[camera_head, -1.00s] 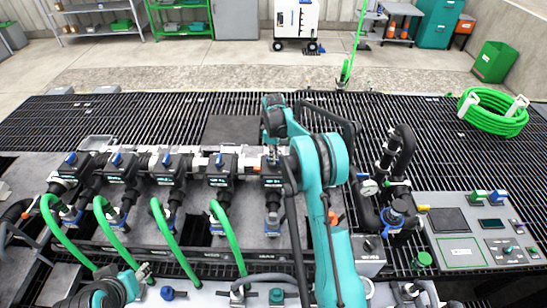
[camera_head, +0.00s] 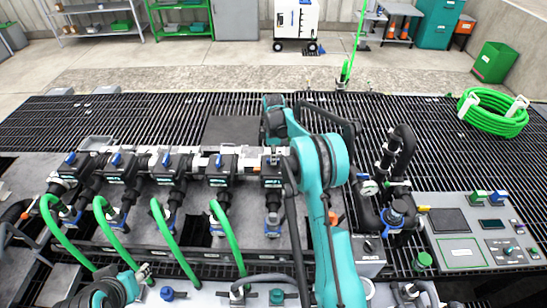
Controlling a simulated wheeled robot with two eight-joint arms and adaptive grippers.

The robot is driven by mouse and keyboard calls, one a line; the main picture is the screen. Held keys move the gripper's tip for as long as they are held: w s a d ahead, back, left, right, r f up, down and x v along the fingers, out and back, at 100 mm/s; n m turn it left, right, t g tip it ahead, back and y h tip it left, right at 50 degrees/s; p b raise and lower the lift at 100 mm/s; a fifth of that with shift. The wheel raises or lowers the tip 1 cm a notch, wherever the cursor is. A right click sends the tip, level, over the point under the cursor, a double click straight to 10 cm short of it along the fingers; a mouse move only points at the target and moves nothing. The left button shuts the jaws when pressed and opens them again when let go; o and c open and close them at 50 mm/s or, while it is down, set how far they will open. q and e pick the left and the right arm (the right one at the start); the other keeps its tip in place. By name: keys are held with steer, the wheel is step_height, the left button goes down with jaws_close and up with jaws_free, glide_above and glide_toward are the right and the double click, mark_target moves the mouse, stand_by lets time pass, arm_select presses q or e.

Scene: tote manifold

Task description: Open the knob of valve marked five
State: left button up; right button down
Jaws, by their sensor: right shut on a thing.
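A row of dark valves with blue knobs runs across the manifold. Four of them show clearly, such as the leftmost knob (camera_head: 70,158) and the fourth knob (camera_head: 219,160). The rightmost valve body (camera_head: 272,182) is fifth from the left; its number is too small to read. My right gripper (camera_head: 273,157) is over the top of this valve, shut on its knob, which the gripper and wrist mostly hide. My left gripper (camera_head: 143,271) is low at the left, away from the knobs; its finger opening is unclear.
Green hoses (camera_head: 172,238) arch from the lower valves towards the front. Black pipework with a gauge (camera_head: 369,188) stands right of my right arm. A control panel (camera_head: 432,200) lies further right, and a coiled green hose (camera_head: 492,112) sits on the grating behind.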

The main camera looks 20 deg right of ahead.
steer(key=c, duration=1.5)
jaws_free()
steer(key=shift+c, duration=0.2)
step_height(320, 180, up, 12)
